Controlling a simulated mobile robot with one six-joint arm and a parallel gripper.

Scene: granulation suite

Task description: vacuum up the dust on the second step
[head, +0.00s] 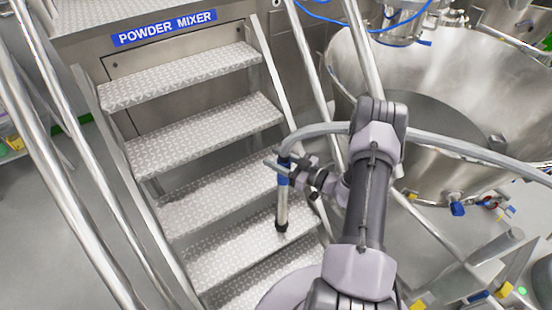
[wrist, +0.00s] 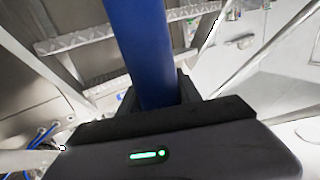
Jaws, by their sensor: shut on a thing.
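A metal stair with several diamond-plate steps rises to the powder mixer. The vacuum wand has a blue grip (head: 283,180) and a pale tube (head: 282,208) ending in a dark tip. My gripper (head: 286,168) is shut on the blue grip, which also fills the middle of the wrist view (wrist: 150,50). The wand hangs nearly upright with its tip over the right part of a lower step (head: 235,248), the second up from the lowest one visible (head: 262,282). I cannot tell whether the tip touches. No dust is clearly distinguishable. My arm hides the lower right of the stair.
A grey hose (head: 455,147) runs from the wand across my arm to the right. Metal handrails (head: 75,205) flank the stair. A large steel bowl (head: 480,75) stands at the right. A blue sign (head: 165,27) is above the top step. Grey floor is clear at the left.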

